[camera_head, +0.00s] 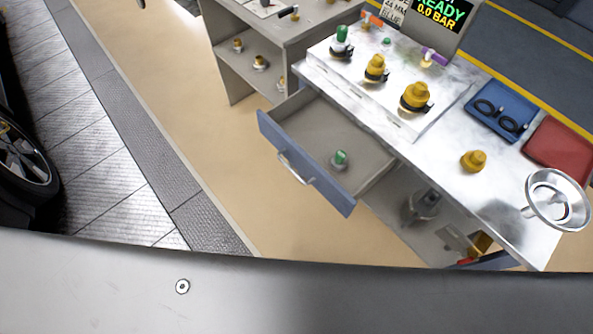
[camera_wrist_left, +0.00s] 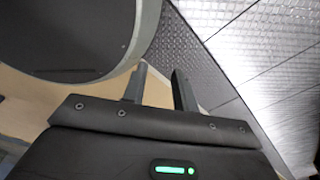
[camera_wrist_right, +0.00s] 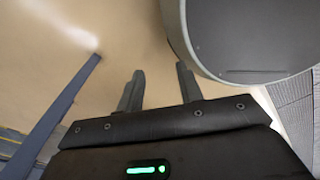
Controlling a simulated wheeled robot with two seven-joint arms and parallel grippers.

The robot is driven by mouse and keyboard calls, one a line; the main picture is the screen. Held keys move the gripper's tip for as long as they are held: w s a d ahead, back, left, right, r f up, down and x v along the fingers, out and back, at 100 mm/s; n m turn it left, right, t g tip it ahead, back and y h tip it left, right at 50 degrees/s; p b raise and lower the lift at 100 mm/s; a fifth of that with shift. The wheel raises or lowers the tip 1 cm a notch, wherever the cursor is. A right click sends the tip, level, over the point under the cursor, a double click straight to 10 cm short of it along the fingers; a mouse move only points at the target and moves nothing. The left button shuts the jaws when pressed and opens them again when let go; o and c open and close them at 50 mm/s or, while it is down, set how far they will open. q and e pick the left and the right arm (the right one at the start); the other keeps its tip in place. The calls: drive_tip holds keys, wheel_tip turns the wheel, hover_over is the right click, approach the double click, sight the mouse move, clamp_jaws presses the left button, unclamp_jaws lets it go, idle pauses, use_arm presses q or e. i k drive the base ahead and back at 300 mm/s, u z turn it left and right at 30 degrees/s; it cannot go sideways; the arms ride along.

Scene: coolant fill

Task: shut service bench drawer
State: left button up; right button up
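The service bench drawer is pulled out, with its blue front (camera_head: 305,168) and silver handle (camera_head: 294,168) facing the lower left in the head view. The drawer sits under the white bench top (camera_head: 437,152). My left gripper (camera_wrist_left: 160,82) shows only in its wrist view, with its two fingers apart and nothing between them. My right gripper (camera_wrist_right: 159,82) shows only in its wrist view, also with fingers apart and empty. Neither gripper is in the head view.
The bench top carries yellow and green capped fittings, a blue tray (camera_head: 501,112), a red tray (camera_head: 560,143) and a metal bowl (camera_head: 557,200). A grey shelf unit (camera_head: 262,50) stands behind. Bare tan floor (camera_head: 215,150) lies in front of the drawer. A car wheel (camera_head: 25,160) is at far left.

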sight(305, 128)
drive_tip(key=z, duration=1.85)
drive_tip(key=k, duration=0.85)
drive_tip(key=u, duration=1.05)
drive_tip(key=i, duration=0.5)
drive_tip(key=u, duration=0.05)
